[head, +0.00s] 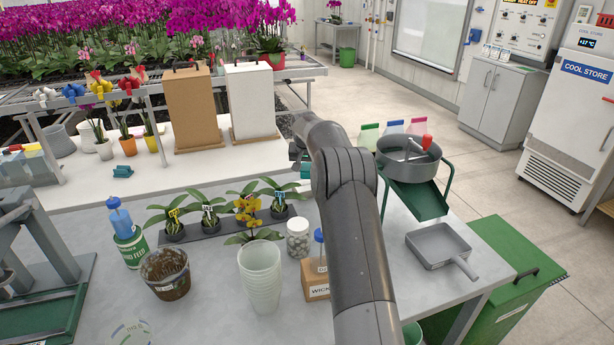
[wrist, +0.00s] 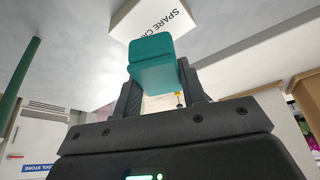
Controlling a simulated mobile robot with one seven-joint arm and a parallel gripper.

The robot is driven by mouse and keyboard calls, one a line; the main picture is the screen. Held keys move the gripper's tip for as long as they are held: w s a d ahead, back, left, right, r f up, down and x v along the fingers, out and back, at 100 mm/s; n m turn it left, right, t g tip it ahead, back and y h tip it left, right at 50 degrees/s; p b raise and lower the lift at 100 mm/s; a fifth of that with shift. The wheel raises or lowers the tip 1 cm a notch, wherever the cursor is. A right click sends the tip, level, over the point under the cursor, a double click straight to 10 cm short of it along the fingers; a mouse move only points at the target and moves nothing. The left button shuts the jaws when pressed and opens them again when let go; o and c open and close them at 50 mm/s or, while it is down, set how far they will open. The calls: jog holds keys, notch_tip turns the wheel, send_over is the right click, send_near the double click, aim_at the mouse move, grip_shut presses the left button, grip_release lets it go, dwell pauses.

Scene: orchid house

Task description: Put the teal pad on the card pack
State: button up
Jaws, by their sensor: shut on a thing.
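The teal pad (wrist: 152,50) is held between the two fingers of my gripper (wrist: 163,88) in the wrist view. The card pack (wrist: 135,22), a white box with dark lettering starting "SPARE CA", lies just beyond the pad at the top of the wrist view. The pad overlaps its edge in the picture; I cannot tell whether they touch. In the head view my arm hides most of the gripper and the card pack. A small teal patch (head: 305,171) shows beside my arm there.
Potted orchids, a stack of clear cups (head: 261,277) and a blue-topped bottle (head: 119,219) stand on the nearer grey table. A grey pan (head: 438,245) lies at right.

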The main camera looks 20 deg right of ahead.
aim_at(307, 175)
jog(key=shift+f, duration=1.85)
jog(key=shift+f, duration=0.1)
jog(key=o, duration=1)
jog(key=shift+c, duration=0.2)
